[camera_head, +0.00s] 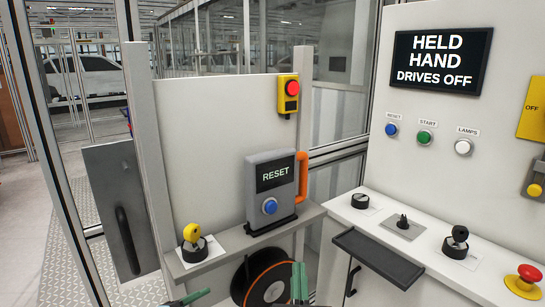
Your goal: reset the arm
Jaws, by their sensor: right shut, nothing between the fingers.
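A grey handheld pendant (286,208) with a dark screen reading RESET stands on a narrow grey shelf (240,248). It has a blue button (270,206) and an orange handle (303,177) on its right side. My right gripper (299,270) points up at the bottom middle, below the shelf, its green fingers shut and empty, apart from the pendant. A green fingertip of my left gripper (188,298) shows at the bottom edge, left of it; most of that gripper is out of frame. A dark panel display (443,61) reads HELD HAND DRIVES OFF. Below it is a blue RESET button (391,130).
A yellow key switch (193,240) stands on the shelf, left of the pendant. A red emergency stop (292,88) hangs above. The right console (350,218) carries knobs, a black key switch (457,240) and a red mushroom button (528,273). A dark tray (378,258) juts from its front.

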